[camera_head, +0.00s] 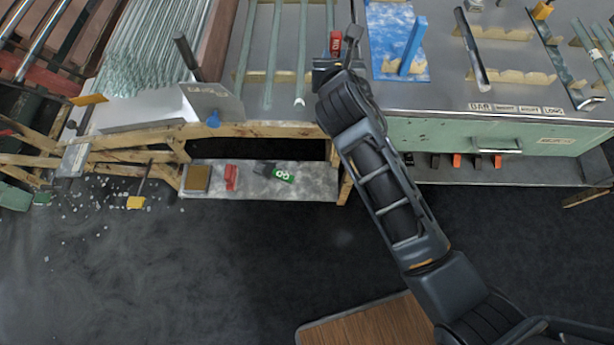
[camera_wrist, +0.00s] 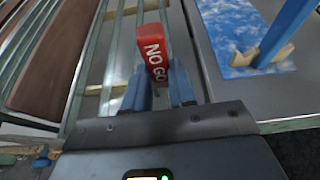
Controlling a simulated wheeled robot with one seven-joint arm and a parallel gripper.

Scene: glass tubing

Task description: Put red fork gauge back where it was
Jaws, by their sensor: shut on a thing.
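The red fork gauge (camera_wrist: 153,48), marked NO GO, is between the fingers of my gripper (camera_wrist: 160,95) in the wrist view. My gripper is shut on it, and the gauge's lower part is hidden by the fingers. In the head view the red gauge (camera_head: 335,42) shows just beyond my wrist, over the bench near the blue mat. My gripper (camera_head: 338,60) is partly hidden there by my own wrist.
A blue mottled mat (camera_head: 385,50) with a blue upright piece (camera_head: 412,45) lies right of my gripper. Glass tubes (camera_head: 272,50) rest on wooden supports to the left. A lower shelf (camera_head: 260,185) holds a red block (camera_head: 231,178) and a green item (camera_head: 284,175).

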